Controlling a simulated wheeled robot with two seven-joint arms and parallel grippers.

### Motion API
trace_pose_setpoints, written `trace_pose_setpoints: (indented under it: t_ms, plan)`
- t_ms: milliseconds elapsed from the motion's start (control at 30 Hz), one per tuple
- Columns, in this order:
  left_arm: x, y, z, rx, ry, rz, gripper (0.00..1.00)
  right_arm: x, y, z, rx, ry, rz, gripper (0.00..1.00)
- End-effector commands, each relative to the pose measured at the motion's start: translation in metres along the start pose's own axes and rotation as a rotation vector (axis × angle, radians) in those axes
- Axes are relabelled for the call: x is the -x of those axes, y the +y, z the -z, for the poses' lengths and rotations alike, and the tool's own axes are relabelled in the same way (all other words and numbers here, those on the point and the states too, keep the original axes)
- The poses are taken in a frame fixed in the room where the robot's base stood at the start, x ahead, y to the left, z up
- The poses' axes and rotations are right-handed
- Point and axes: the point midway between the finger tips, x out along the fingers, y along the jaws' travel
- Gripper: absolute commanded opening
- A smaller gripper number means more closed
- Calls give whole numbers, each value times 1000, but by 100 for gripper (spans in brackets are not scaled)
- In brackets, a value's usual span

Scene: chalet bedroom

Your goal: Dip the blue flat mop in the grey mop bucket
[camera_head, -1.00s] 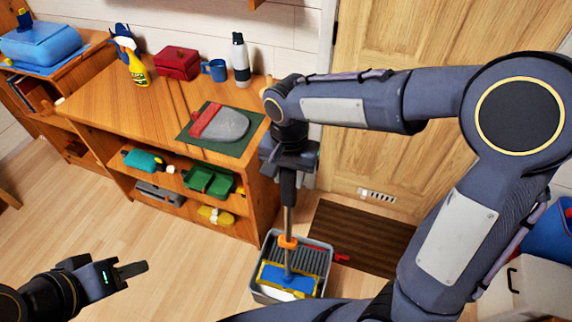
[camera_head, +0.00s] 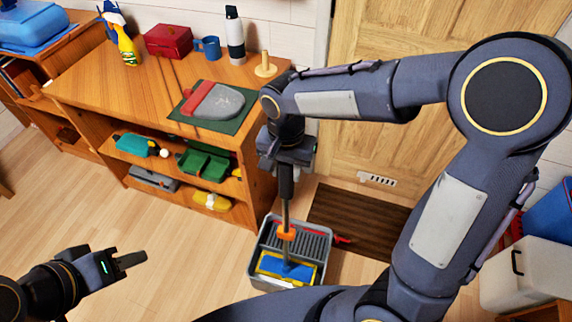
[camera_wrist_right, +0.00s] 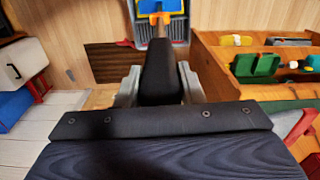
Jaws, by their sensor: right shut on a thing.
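The blue flat mop (camera_head: 288,267) is upright, its blue and yellow head down inside the grey mop bucket (camera_head: 322,277). An orange collar sits on its shaft above the head. My right gripper (camera_head: 286,166) is shut on the dark top grip of the mop handle, above the bucket. In the right wrist view the dark handle (camera_wrist_right: 160,75) stands between the fingers, with part of the bucket (camera_wrist_right: 143,35) beyond. Whether the head touches the bucket's bottom cannot be told. My left gripper (camera_head: 133,261) is empty over the floor at lower left; its jaw gap is not clear.
A wooden shelf unit (camera_head: 75,88) stands behind and left of the bucket, with a spray bottle (camera_head: 127,46), red box (camera_head: 168,41), blue mug (camera_head: 208,47) and flask (camera_head: 235,35) on top. A brown mat (camera_head: 360,222) lies right of the bucket. Floor at left is clear.

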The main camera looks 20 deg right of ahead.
Motion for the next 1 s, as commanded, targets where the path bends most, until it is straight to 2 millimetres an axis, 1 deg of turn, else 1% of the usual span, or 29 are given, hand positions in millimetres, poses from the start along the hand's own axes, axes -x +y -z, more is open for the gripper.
trace_pose_setpoints:
  t_ms: [33,100,800,1000]
  plan:
    - [-9,-4,-4,0,0,0,36,-12,0,0,0,0,0,0]
    - [-15,-7,-8,0,0,0,36,-21,0,0,0,0,-1,0]
    - [-74,-34,-37,0,0,0,36,-112,0,0,0,0,-1,0]
    - [-89,-41,-45,0,0,0,36,-134,0,0,0,1,1,0]
